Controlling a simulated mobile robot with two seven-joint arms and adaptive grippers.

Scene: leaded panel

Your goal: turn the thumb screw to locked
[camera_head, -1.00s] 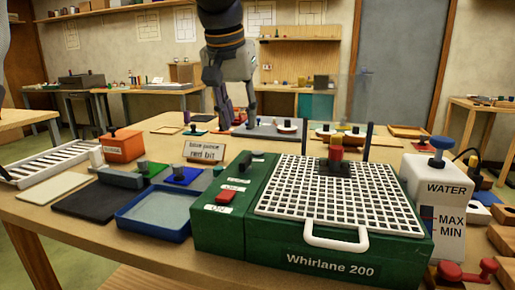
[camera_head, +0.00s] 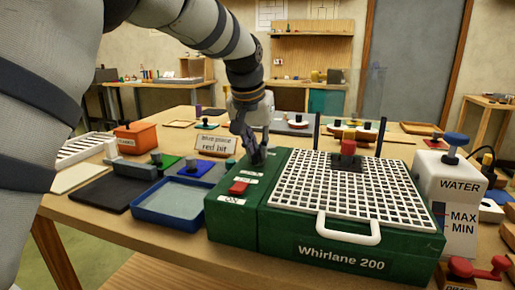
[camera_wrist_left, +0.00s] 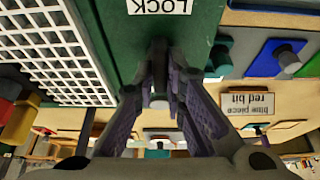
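The thumb screw is a small dark part on the left section of the green Whirlane 200 machine (camera_head: 330,250), and my left gripper now mostly hides it. My left gripper (camera_head: 254,156) points down at the screw's place, behind the red switch (camera_head: 238,188). In the left wrist view, the fingers (camera_wrist_left: 164,62) come close together at the green top, near an upside-down LOCK label (camera_wrist_left: 158,6). A dark shape shows between the tips, but I cannot tell whether they touch it. My right gripper is not in view.
A white grid (camera_head: 345,200) with a handle covers the machine's right section. A blue tray (camera_head: 172,226) stands left of the machine, and a red bit sign (camera_head: 215,144) stands behind it. A white water tank (camera_head: 447,185) stands at the right.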

